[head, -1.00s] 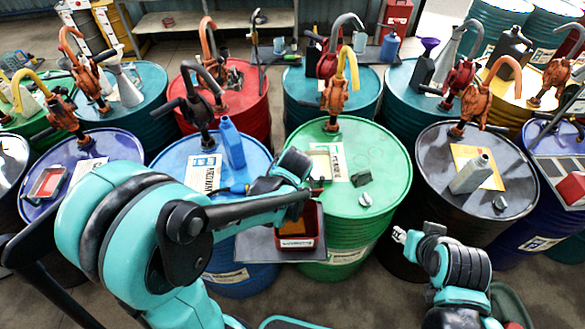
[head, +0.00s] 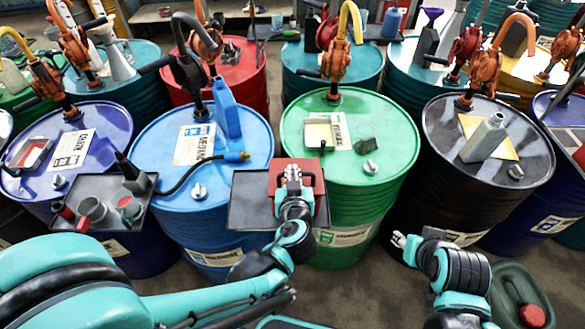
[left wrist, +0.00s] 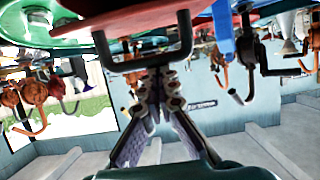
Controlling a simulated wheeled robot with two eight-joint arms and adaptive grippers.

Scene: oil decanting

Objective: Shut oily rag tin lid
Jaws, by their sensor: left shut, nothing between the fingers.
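The oily rag tin shows as a red top (head: 312,168) with a dark handle, on a dark tray between the blue and green drums. Its red lid panel faces up and no opening shows; I cannot tell whether it sits flush. My left gripper (head: 292,172) is over the lid at the handle, shut and empty, and hides part of the lid. In the left wrist view, the dark handle (left wrist: 146,62) crosses in front of my shut fingers, with the red lid (left wrist: 165,18) behind it. My right gripper (head: 399,240) is off to the right, away from the tin; its fingers are too small to judge.
The dark tray (head: 247,195) spans the fronts of the blue drum (head: 165,135) and green drum (head: 385,140). Another tray (head: 80,185) with cups is at left. A green can (head: 520,285) is at lower right.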

